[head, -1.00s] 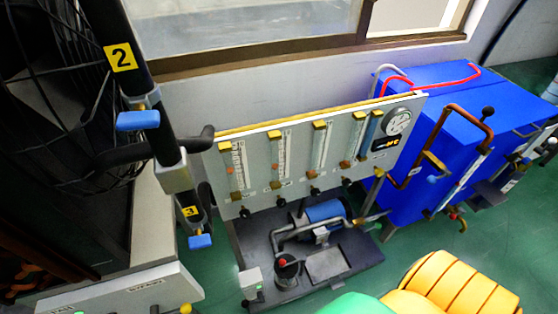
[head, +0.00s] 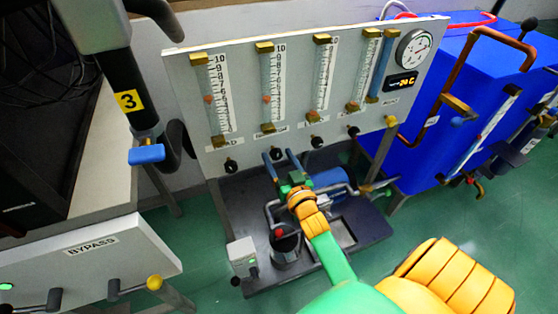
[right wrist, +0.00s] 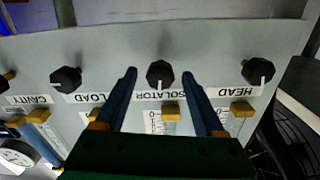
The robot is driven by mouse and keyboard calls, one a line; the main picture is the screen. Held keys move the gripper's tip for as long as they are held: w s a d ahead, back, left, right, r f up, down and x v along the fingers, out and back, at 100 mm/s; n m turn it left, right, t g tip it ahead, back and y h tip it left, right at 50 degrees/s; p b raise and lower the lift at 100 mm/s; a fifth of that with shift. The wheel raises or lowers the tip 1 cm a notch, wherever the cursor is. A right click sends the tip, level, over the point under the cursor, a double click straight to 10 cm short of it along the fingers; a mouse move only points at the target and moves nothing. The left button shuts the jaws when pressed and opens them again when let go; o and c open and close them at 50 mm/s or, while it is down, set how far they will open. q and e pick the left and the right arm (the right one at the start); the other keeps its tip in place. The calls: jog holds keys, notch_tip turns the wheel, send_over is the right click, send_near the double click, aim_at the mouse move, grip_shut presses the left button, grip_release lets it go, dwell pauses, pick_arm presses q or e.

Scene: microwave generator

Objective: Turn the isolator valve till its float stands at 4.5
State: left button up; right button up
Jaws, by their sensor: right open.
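The isolator valve knob (right wrist: 160,72) is black with a white mark, above the label "ISOLATOR", which appears upside down in the right wrist view. My right gripper (right wrist: 158,75) is open, its two blue fingers on either side of this knob with gaps showing. In the head view the right gripper (head: 278,153) is at the second knob from the left, which its fingers largely hide. The isolator flow tube (head: 269,75) is second from the left. Its orange float (head: 267,99) stands in the lower half; the exact reading is too small to tell. My left gripper is not in view.
The head knob (right wrist: 257,72) and load knob (right wrist: 66,79) flank the isolator knob. A round gauge (head: 413,48) and a display sit at the panel's right. A pump (head: 328,181) is below, a blue cabinet (head: 440,110) to the right, a bypass box (head: 90,262) at left.

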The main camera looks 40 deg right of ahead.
grip_shut()
jog(key=shift+r+p, duration=0.1)
jog(key=shift+p, duration=0.25)
jog(key=shift+n, duration=0.3)
grip_release()
jog(key=p+v, duration=0.1)
jog(key=v, duration=0.6)
